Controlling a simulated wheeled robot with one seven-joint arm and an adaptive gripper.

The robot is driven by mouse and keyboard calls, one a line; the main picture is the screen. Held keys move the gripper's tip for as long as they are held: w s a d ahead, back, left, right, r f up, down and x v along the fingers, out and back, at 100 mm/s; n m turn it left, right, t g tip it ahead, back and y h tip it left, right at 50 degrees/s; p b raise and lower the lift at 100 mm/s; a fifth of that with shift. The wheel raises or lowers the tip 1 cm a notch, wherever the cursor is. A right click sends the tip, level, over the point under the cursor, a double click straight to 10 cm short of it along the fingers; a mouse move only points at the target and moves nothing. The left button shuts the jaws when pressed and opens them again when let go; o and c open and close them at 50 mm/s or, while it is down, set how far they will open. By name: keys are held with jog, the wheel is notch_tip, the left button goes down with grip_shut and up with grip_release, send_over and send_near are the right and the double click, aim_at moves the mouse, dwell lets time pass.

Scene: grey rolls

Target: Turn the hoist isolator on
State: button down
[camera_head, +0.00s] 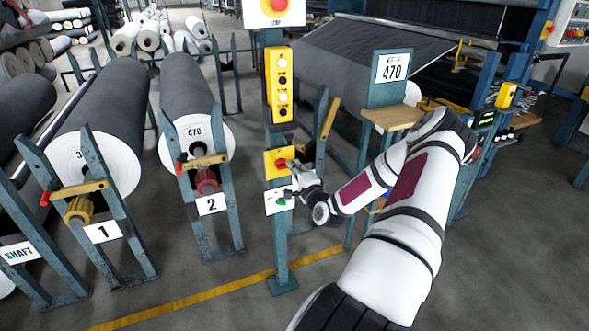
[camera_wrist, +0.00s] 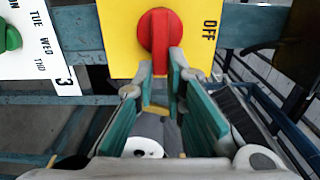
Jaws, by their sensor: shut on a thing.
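The hoist isolator is a yellow plate with a red knob on the teal post, under the yellow button box. The plate (camera_head: 271,164) and knob (camera_head: 282,163) show in the head view. In the wrist view the plate (camera_wrist: 120,30) fills the top, with "OFF" printed sideways right of the knob (camera_wrist: 160,30). The knob's grip bar stands upright in that picture, so "OFF" lies to its side. My gripper (camera_wrist: 161,62) is shut on the knob's near end, one finger on each side. In the head view my gripper (camera_head: 289,171) reaches it from the right.
The yellow button box (camera_head: 279,85) and a red emergency button (camera_head: 274,5) are above. A white weekday card (camera_head: 272,203) with a green part (camera_head: 281,201) is just below. Racked grey rolls (camera_head: 185,90) stand left; a wooden shelf (camera_head: 393,116) is to the right.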

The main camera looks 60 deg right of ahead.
jog(key=shift+f, duration=0.1)
jog(key=c, duration=1.6)
grip_release()
jog(key=shift+c, duration=0.2)
jog(key=v, duration=1.2)
jog(key=shift+s, duration=0.1)
